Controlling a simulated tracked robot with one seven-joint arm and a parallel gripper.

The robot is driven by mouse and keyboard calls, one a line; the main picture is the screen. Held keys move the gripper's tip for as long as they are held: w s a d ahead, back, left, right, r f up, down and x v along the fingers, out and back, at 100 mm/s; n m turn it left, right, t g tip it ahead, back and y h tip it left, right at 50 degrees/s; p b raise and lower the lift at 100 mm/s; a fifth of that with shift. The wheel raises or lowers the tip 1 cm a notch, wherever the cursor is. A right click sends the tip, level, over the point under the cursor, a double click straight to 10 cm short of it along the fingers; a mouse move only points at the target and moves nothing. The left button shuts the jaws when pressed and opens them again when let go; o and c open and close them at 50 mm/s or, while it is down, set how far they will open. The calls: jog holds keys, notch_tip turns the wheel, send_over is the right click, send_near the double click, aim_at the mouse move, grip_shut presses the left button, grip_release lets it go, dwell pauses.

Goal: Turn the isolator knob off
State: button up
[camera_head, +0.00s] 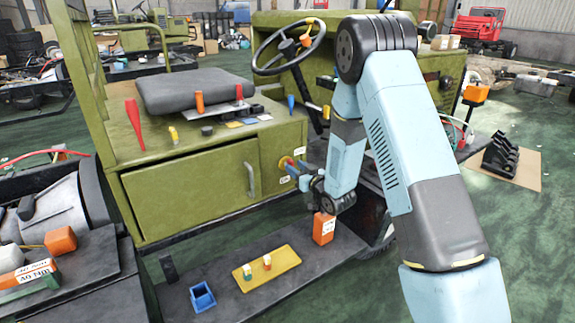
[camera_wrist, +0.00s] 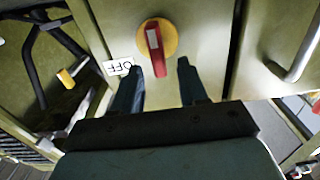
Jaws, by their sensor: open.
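The isolator knob (camera_wrist: 155,48) is a red handle with a pale stripe on a round yellow plate (camera_wrist: 171,37), set in the green chassis panel. In the wrist view the handle points nearly straight up and down, tilted slightly. A white label reading OFF (camera_wrist: 118,67) lies to its lower left. My gripper (camera_wrist: 160,68) is open, with one finger on each side of the handle's lower end, and no contact shows. In the head view the knob (camera_head: 286,162) is partly hidden and my gripper (camera_head: 297,167) is right in front of it.
The green cabinet door with a grey handle (camera_head: 250,180) is left of my gripper. An orange box (camera_head: 323,228), a yellow tray (camera_head: 284,262) and a blue bin (camera_head: 202,297) are on the dark step below. A steering wheel (camera_head: 289,46) stands above.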

aim_at(293, 165)
jog(key=shift+x, duration=1.9)
grip_shut()
jog(key=shift+s+a, duration=0.1)
jog(key=shift+a, duration=0.55)
jog(key=shift+d, duration=0.45)
